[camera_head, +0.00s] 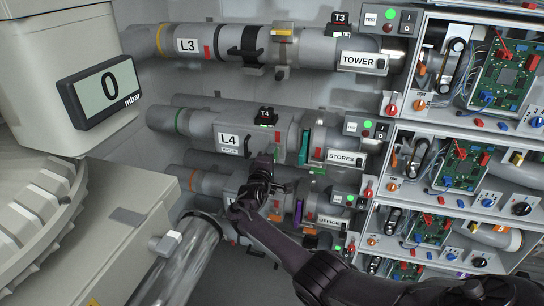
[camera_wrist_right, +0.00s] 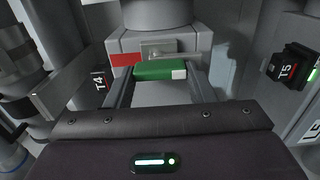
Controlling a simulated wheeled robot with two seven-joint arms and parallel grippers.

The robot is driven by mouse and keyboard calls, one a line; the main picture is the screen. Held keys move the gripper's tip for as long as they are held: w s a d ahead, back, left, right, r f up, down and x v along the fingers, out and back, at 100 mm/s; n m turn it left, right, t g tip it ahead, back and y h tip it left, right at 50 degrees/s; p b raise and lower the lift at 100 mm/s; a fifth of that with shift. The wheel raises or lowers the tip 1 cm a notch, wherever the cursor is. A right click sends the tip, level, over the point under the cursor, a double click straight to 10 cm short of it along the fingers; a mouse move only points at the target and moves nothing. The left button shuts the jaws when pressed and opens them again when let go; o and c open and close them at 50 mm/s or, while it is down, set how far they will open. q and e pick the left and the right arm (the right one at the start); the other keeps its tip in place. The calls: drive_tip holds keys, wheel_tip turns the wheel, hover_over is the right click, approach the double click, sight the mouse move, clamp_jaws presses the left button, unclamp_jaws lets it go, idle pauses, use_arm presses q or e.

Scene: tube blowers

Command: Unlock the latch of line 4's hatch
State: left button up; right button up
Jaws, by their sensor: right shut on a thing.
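Line 4 is the grey pipe with the L4 label (camera_head: 229,140) in the head view. My right gripper (camera_head: 264,162) reaches up to the lower side of this pipe, and its fingers and wrist hide what they touch there. In the right wrist view, a latch (camera_wrist_right: 158,71) shows as a green bar with a white right end. It lies below a grey block with a red patch (camera_wrist_right: 126,59) on its left. The fingers of my right gripper (camera_wrist_right: 160,77) stand on either side of the green bar and are shut on it. My left gripper is not in view.
A pressure display reading 0 mbar (camera_head: 108,88) stands at left. Circuit-board cabinets (camera_head: 500,75) fill the right.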

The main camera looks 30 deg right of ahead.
idle(0.3)
drive_tip(key=o, duration=1)
drive_tip(key=shift+v, duration=3.9)
drive_tip(key=shift+f, duration=0.15)
